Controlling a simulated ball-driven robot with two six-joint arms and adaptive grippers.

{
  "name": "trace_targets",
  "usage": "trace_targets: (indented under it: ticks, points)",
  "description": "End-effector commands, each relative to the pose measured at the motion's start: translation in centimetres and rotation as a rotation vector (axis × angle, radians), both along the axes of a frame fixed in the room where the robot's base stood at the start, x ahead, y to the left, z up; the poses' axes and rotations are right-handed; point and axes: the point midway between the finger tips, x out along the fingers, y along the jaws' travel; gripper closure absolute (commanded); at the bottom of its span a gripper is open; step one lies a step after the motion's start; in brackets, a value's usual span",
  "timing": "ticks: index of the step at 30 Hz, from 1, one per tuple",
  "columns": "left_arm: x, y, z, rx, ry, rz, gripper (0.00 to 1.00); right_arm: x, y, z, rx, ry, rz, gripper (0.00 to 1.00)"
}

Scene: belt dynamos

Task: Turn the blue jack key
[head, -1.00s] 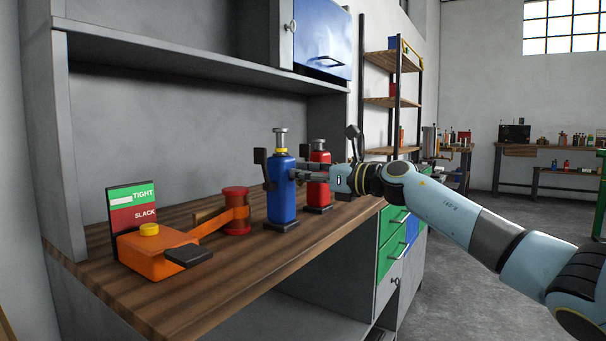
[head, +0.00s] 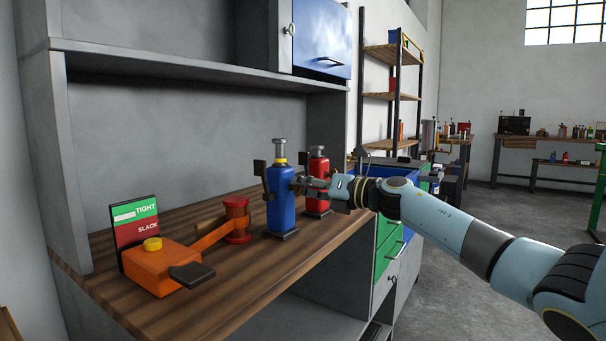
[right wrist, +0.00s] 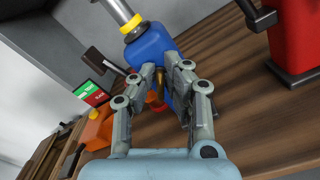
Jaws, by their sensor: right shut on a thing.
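The blue jack (head: 281,210) stands upright on the wooden bench, with a silver rod and yellow collar on top. It also shows in the right wrist view (right wrist: 150,46). My right gripper (head: 299,184) reaches its right side from the right. In the right wrist view, its fingers (right wrist: 168,74) are shut on a small brass-coloured piece, the blue jack key (right wrist: 160,79), at the jack's side. The fingers hide most of the key. My left gripper is not in view.
A red jack (head: 317,187) stands close behind the blue one. An orange belt tensioner (head: 163,269) and a TIGHT/SLACK sign (head: 138,229), its white bar in the green part, stand at left. A shelf (head: 200,65) overhangs the bench. The bench front is clear.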

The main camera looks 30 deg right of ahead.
Motion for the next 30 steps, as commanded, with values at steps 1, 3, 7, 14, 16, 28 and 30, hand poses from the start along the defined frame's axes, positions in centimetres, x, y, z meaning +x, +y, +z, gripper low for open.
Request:
trace_targets:
  ticks: [1, 3, 7, 14, 16, 28, 30]
  points:
    - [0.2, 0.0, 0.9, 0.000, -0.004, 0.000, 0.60, 0.0, -0.1, 0.6, 0.042, 0.014, -0.002, 1.00]
    - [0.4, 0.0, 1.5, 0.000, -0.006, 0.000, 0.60, 0.1, -0.1, 0.5, 0.103, 0.041, -0.001, 1.00]
    - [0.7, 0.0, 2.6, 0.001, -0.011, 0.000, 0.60, 0.1, -0.2, 0.4, 0.217, 0.087, 0.000, 1.00]
    - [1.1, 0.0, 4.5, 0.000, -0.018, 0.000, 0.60, 0.2, -0.4, 0.1, 0.421, 0.172, -0.001, 1.00]
    - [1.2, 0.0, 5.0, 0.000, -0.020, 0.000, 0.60, 0.2, -0.4, 0.0, 0.481, 0.197, -0.001, 1.00]
    - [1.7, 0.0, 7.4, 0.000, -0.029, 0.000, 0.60, 0.2, -0.6, -0.5, 0.782, 0.322, -0.002, 1.00]
    - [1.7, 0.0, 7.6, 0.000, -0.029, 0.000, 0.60, 0.2, -0.6, -0.7, 0.819, 0.337, -0.003, 1.00]
